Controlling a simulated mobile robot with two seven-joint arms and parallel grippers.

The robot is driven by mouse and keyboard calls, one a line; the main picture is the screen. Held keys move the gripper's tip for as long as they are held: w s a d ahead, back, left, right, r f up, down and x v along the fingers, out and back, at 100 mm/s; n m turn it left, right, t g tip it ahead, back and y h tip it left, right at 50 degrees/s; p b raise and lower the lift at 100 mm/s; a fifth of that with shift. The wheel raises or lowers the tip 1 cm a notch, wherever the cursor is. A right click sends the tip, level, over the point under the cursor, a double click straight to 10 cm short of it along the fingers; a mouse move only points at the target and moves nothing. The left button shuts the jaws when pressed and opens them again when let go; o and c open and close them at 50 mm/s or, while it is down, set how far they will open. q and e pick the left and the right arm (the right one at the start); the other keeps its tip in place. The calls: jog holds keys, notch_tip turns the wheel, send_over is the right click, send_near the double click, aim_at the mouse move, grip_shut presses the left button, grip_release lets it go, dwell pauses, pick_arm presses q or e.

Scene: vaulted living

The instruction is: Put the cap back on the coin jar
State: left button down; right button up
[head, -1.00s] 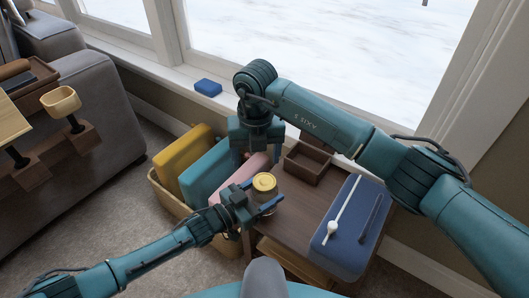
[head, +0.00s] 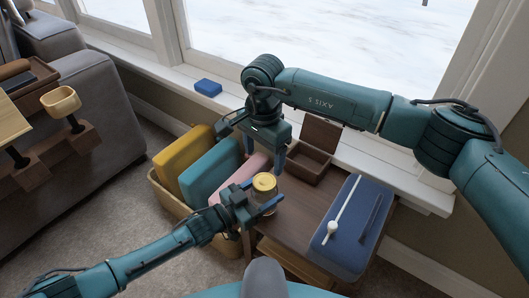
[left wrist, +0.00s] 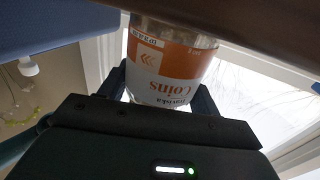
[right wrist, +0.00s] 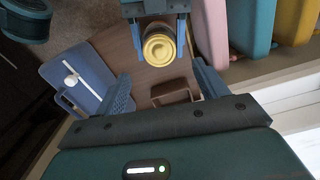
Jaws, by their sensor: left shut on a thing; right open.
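The coin jar (head: 266,197) is a clear jar with an orange and white "Coins" label, which shows in the left wrist view (left wrist: 168,65). It stands upright at the side table's left part. The round gold cap (head: 265,181) sits on top of the jar; the right wrist view shows it from above (right wrist: 158,47), looking level. My left gripper (head: 260,202) is shut around the jar's body from the side. My right gripper (head: 265,150) is open and empty, above and behind the jar, apart from the cap. The left wrist view does not show the cap.
An open brown box (head: 308,165) stands behind the jar. A basket (head: 168,198) of yellow, teal and pink items is at the left. A blue block (head: 208,87) lies on the windowsill.

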aim_at(264, 181)
jog(key=shift+d+n, duration=0.1)
jog(key=shift+n, duration=0.7)
jog(key=shift+f, duration=4)
jog(key=shift+c, duration=0.2)
